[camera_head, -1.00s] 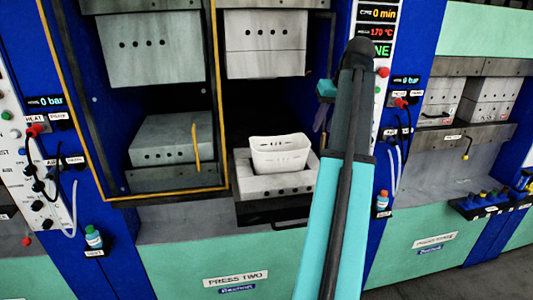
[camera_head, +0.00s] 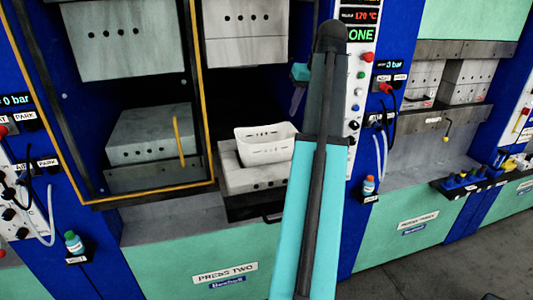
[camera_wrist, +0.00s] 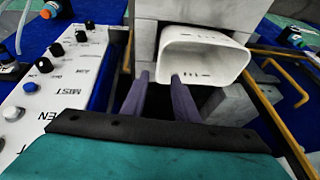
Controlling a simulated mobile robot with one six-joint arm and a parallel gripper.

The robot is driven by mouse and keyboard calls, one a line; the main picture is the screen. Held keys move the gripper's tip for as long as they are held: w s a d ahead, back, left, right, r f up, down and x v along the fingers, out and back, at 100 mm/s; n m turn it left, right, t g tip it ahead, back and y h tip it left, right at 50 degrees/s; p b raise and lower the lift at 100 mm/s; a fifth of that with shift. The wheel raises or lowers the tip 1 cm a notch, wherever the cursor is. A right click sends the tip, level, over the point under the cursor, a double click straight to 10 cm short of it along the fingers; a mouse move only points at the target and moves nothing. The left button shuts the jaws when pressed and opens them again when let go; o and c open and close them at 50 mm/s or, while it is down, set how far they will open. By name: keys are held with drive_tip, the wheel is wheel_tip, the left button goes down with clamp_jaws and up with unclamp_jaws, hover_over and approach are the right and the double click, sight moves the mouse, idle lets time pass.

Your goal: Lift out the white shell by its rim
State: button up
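The white shell (camera_head: 262,148) is an open, tray-like box with small slots. It sits on the grey lower mould block (camera_head: 240,180) of press two, its right end close to my arm in the picture. In the wrist view the shell (camera_wrist: 205,62) lies just beyond the fingertips, mouth partly facing the camera. My gripper (camera_wrist: 160,78) has two purple fingers set apart with a gap between them. The right fingertip overlaps the shell's near lower corner in the picture; I cannot tell whether they touch. In the head view my arm hides most of the gripper; a purple finger (camera_head: 298,100) shows beside it.
The upper mould block (camera_head: 246,40) hangs above the shell. A yellow-edged guard frame (camera_head: 205,100) stands to the left. In the wrist view a white control panel (camera_wrist: 50,90) with knobs lies left, and yellow bars (camera_wrist: 288,80) lie right.

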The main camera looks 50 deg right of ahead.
sight(291, 135)
drive_tip(key=shift+b+x, duration=2.15)
drive_tip(key=shift+x, duration=1.65)
drive_tip(key=shift+s+f, duration=0.15)
drive_tip(key=b+x, duration=0.2)
drive_tip(key=x, duration=0.1)
drive_tip(key=shift+s+b, duration=0.25)
drive_tip(key=shift+b, duration=0.15)
drive_tip(key=shift+b+x, duration=0.65)
drive_tip(key=shift+x, duration=0.4)
clamp_jaws()
